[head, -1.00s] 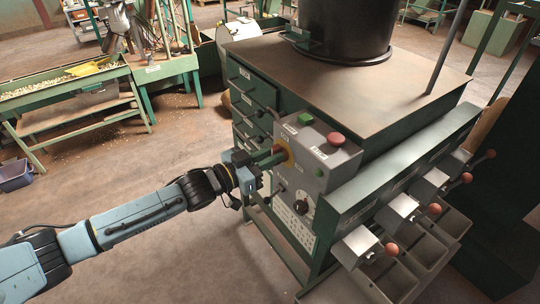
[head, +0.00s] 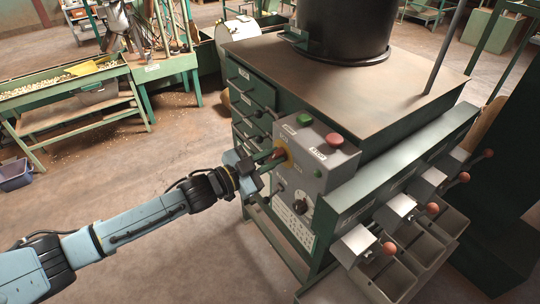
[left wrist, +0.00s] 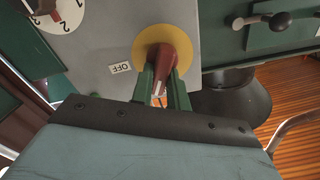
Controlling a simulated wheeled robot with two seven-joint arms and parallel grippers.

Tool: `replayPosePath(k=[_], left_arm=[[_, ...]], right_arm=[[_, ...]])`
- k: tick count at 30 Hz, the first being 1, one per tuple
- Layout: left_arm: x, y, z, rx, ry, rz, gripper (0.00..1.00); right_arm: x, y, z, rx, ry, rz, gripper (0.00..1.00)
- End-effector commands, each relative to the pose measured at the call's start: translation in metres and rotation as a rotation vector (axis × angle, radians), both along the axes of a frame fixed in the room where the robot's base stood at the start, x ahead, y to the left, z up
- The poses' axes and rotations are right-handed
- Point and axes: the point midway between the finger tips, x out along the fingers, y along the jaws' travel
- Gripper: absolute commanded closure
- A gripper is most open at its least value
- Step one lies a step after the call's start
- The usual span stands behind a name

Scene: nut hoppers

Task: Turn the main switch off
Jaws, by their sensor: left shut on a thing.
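The main switch is a red handle (left wrist: 168,65) on a round yellow plate (left wrist: 146,42), set in the grey control box (head: 314,178). In the left wrist view an OFF label (left wrist: 120,68) is beside the yellow plate. My left gripper (head: 272,160) is at the box's front face. Its green fingers (left wrist: 164,88) are shut on the red handle, one on each side. In the head view the gripper hides part of the switch. The handle's tip points toward the gripper in the left wrist view. My right gripper is not in view.
Levers with red knobs (head: 389,248) and open bins (head: 415,258) stand to the right. Drawers (head: 252,92) are behind the box.

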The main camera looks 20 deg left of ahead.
Motion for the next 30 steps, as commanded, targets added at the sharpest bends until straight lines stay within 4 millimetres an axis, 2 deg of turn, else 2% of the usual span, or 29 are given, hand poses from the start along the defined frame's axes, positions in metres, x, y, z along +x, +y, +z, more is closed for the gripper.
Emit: replayPosePath(k=[30], left_arm=[[-0.004, -0.006, -0.010, 0.726, -0.569, 0.000, 1.00]], right_arm=[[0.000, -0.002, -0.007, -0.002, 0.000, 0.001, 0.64]])
